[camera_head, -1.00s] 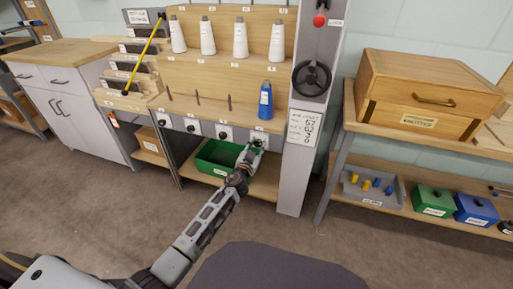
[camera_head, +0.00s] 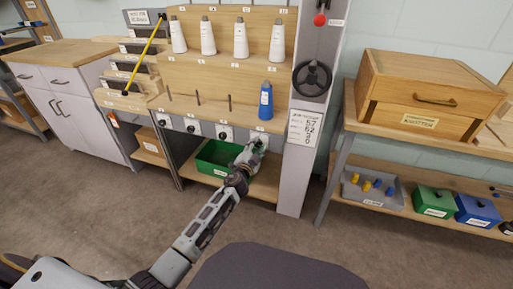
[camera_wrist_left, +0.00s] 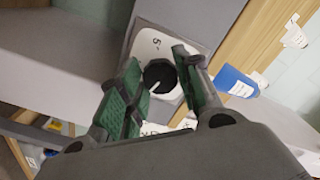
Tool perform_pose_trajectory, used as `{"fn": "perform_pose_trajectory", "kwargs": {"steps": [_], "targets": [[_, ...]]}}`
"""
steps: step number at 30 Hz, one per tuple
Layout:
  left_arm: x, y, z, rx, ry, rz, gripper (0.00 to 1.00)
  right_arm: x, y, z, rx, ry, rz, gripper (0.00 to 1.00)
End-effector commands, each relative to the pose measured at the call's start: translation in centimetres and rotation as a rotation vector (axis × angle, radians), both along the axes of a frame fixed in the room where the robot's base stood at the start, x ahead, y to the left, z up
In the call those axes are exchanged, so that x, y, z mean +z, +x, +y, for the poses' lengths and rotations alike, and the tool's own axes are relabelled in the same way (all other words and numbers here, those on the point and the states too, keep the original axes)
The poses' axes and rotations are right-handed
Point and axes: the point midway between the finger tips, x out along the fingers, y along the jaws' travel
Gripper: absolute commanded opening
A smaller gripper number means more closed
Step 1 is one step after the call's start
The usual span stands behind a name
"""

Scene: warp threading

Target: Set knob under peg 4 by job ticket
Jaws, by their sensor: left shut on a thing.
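My left gripper (camera_head: 250,152) is at the rightmost knob plate of the cone rack, below the blue cone (camera_head: 265,101). In the left wrist view its green-padded fingers (camera_wrist_left: 158,88) are shut on a dark round knob (camera_wrist_left: 159,74) with a pale pointer mark. The knob sits on a white dial plate (camera_wrist_left: 149,43); its small marks are hard to read. The gripper largely hides this knob in the head view. The job ticket (camera_head: 302,128) hangs on the grey post to the right, with large handwritten numbers too small to read surely. My right gripper is not in view.
More knobs (camera_head: 223,134) line the front panel to the left, below bare pegs (camera_head: 198,97). White cones (camera_head: 208,37) stand on the upper shelf. A green bin (camera_head: 215,158) sits beneath. The grey post (camera_head: 291,181) stands close on the right, carrying a black handwheel (camera_head: 311,78).

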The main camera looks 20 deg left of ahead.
Motion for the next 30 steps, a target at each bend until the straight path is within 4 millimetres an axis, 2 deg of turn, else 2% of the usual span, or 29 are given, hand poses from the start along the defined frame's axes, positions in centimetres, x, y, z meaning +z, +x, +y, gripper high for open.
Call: {"fn": "perform_pose_trajectory", "kwargs": {"steps": [12, 28, 29, 30], "targets": [[-0.06, -0.02, 0.01, 0.0, 0.204, -0.006, 0.1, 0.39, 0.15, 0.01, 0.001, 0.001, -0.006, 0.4], [-0.08, -0.03, -0.01, 0.0, 0.237, -0.006, 0.1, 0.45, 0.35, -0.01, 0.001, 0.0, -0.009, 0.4], [-0.08, -0.03, -0.01, 0.0, 0.237, -0.006, 0.35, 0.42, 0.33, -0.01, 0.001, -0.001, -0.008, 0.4], [-0.08, -0.03, -0.01, 0.0, 0.236, -0.006, 0.4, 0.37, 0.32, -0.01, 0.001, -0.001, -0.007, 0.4]]}}
